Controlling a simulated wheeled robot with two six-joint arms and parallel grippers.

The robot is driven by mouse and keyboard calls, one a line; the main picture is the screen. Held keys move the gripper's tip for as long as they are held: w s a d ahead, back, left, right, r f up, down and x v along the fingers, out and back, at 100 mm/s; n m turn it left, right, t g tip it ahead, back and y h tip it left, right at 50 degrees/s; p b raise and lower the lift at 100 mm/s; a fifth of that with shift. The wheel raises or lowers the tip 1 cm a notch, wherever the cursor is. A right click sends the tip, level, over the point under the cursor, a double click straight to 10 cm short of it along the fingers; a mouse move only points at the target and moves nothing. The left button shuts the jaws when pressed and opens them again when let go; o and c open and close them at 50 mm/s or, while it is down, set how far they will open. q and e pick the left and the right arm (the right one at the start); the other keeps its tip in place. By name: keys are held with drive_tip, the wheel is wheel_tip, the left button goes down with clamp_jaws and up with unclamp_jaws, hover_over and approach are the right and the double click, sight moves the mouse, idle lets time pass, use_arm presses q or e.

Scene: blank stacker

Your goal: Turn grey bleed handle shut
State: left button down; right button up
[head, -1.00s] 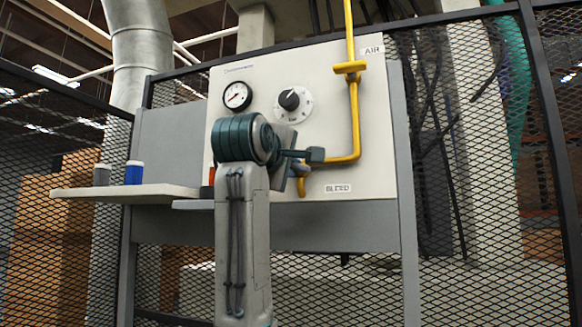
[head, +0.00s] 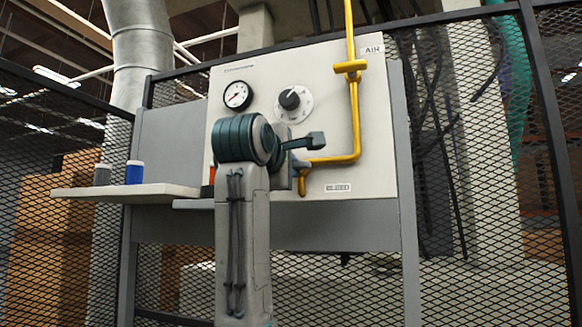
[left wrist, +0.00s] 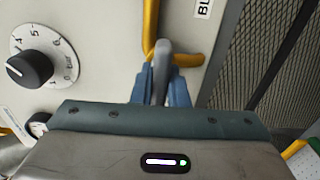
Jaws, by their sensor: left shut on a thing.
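The grey bleed handle (left wrist: 163,62) shows in the left wrist view against the yellow pipe (left wrist: 190,58), near its bend. My left gripper (left wrist: 161,88) has its blue fingers on both sides of the handle and is shut on it. In the head view my left gripper (head: 299,166) is at the lower end of the yellow pipe (head: 356,120), just left of the BLEED label (head: 338,187). My wrist hides most of the handle there, so its exact angle is hard to tell. My right gripper is not in view.
The pale panel (head: 375,175) carries a pressure gauge (head: 237,95) and a black dial knob (head: 290,100). A shelf (head: 130,192) at left holds a grey can (head: 102,174) and a blue can (head: 134,172). Mesh fencing (head: 480,230) stands around the panel.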

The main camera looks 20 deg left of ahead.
use_arm(q)
drive_tip(key=c, duration=1.7)
unclamp_jaws()
drive_tip(key=shift+o, duration=1.3)
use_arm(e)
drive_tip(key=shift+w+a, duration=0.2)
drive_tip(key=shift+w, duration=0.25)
